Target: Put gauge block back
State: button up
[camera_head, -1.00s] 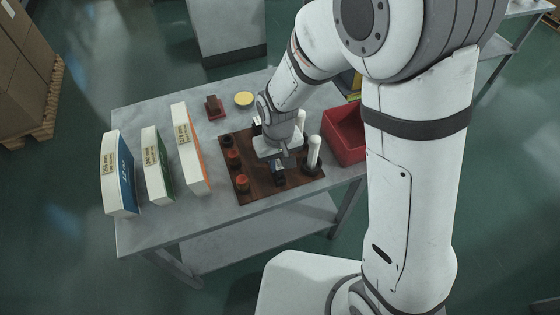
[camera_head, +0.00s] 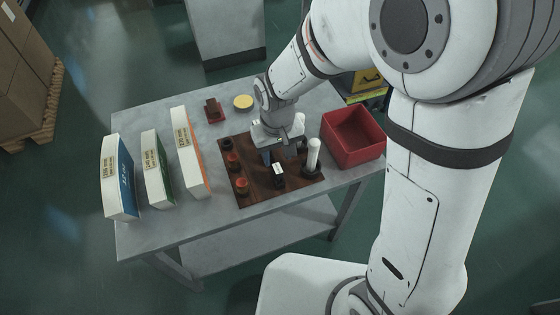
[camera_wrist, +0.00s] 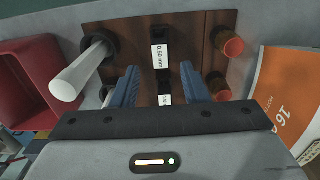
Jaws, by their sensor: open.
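A small dark gauge block with a white label reading 0.50 mm (camera_wrist: 160,56) stands on the brown wooden board (camera_head: 240,192). It also shows in the head view (camera_head: 278,170), in front of my gripper (camera_head: 279,154). A second dark block with a white label (camera_wrist: 165,99) is farther back on the board, seen between my fingers in the wrist view; its label is too small to read surely. My gripper's blue fingers (camera_wrist: 160,72) are open with nothing between their tips, above the board. The palm hides part of the board's back.
A white cylinder (camera_head: 313,155) stands upright on the board's right, with several red-topped pegs (camera_head: 242,186) on its left. A red bin (camera_head: 352,158) is to the right. Three labelled boxes (camera_head: 190,150), a yellow disc (camera_head: 243,102) and a red holder (camera_head: 214,112) share the table.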

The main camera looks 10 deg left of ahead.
aim_at(278, 169)
notch_tip(278, 169, up, 7)
jog(key=s+d+r+m+t, duration=0.1)
jog(key=s+d+r+m, duration=0.1)
jog(key=d, duration=0.6)
jog(key=s+d+r+m, duration=0.2)
jog(key=s+d+r, duration=0.1)
jog(key=d, duration=0.5)
jog(key=s+d+r+m+t, duration=0.1)
jog(key=s+d+r+m, duration=0.1)
jog(key=d, duration=0.6)
jog(key=shift+s+r+t, duration=0.25)
jog(key=shift+r+t, duration=0.05)
jog(key=shift+s, duration=0.1)
jog(key=shift+c, duration=0.4)
